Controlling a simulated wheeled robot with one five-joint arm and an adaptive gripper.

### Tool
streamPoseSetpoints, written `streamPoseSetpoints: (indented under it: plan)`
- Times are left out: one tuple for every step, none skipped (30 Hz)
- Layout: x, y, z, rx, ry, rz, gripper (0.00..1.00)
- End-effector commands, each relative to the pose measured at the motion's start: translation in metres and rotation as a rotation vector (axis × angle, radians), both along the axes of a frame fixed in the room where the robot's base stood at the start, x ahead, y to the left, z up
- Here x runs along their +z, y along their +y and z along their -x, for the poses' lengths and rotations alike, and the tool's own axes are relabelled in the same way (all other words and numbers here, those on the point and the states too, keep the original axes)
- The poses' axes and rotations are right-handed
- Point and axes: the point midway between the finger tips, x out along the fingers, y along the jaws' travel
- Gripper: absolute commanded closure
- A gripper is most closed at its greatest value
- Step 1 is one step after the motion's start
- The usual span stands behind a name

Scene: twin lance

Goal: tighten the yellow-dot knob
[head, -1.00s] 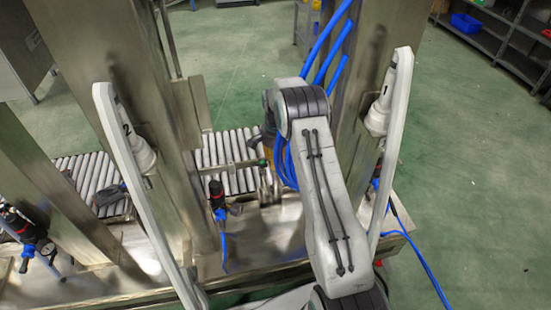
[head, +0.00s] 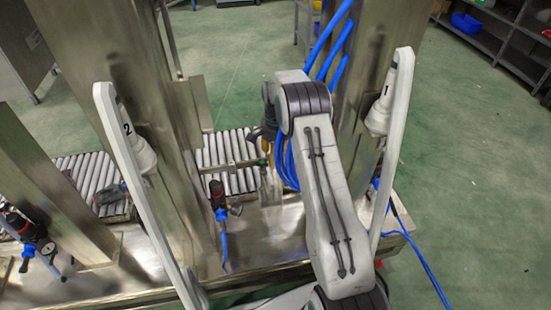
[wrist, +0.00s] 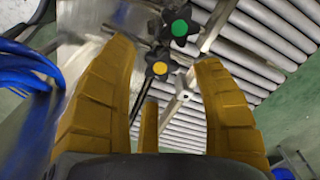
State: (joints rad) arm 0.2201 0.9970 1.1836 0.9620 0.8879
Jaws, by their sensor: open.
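The yellow-dot knob (wrist: 158,67) is a dark, lobed knob with a yellow centre, seen in the wrist view. It appears in the gap between the fingertips of my gripper (wrist: 164,52), which is open with gold fingers spread to left and right. Neither finger visibly touches the knob, and its depth from the fingertips is hard to judge. A similar knob with a green dot (wrist: 180,28) lies just beyond it, up and right. In the head view my gripper (head: 266,150) is partly hidden by my arm, and the yellow dot cannot be made out.
A metal bar and bracket (wrist: 200,45) run beside the knobs, over the roller conveyor (wrist: 245,70). Blue hoses (wrist: 28,70) hang at the left of the wrist view. Steel posts (head: 352,110) and a red-and-black regulator (head: 217,192) flank the conveyor.

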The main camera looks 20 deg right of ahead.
Motion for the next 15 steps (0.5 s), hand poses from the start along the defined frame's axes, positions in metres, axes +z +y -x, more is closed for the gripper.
streamPoseSetpoints:
  plan:
    - [0.011,0.0,-0.001,0.0,-0.005,0.002,0.41]
    - [0.016,0.0,-0.001,0.0,-0.005,0.001,0.41]
    - [0.023,0.0,-0.001,0.0,-0.006,0.001,0.41]
    - [0.028,0.0,-0.001,0.0,-0.005,0.002,0.41]
    - [0.034,0.0,-0.001,0.0,-0.005,0.002,0.41]
    - [0.04,0.0,-0.001,0.0,-0.005,0.001,0.41]
    - [0.045,0.0,-0.001,0.0,-0.004,0.001,0.41]
    - [0.05,0.0,-0.001,0.0,-0.005,0.001,0.41]
    - [0.056,0.0,-0.001,0.0,-0.004,0.001,0.41]
    - [0.06,0.0,-0.001,0.0,-0.005,0.001,0.41]
    - [0.065,0.0,-0.001,0.001,-0.004,0.0,0.41]
    - [0.07,0.0,-0.001,0.001,-0.003,0.001,0.41]
    - [0.073,0.0,-0.001,0.001,-0.004,0.0,0.41]
    - [0.077,0.0,-0.001,0.001,-0.003,0.001,0.41]
    - [0.081,0.0,-0.001,0.001,-0.003,0.001,0.41]
